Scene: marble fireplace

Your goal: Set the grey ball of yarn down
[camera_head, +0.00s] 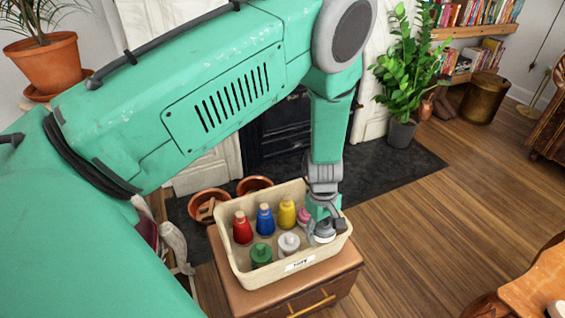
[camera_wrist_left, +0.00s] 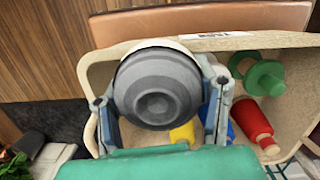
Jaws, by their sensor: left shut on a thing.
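My left gripper (camera_head: 324,222) is over the right end of a beige bin, pointing down. It is shut on a grey round thing with a white edge, the task's grey ball of yarn (camera_wrist_left: 155,90); it looks smooth and ringed, more like a spool than fluffy yarn. In the wrist view the two fingers clasp it from both sides. In the head view only a little of it shows below the fingers, inside the bin's outline. Whether it touches the bin floor is hidden. My right gripper is not in view.
The beige bin (camera_head: 233,262) stands on a wooden drawer cabinet (camera_head: 340,268). It holds a red (camera_head: 242,228), blue (camera_head: 265,219), yellow (camera_head: 287,213), green (camera_head: 261,254), white (camera_head: 289,244) and pink (camera_head: 304,217) spool.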

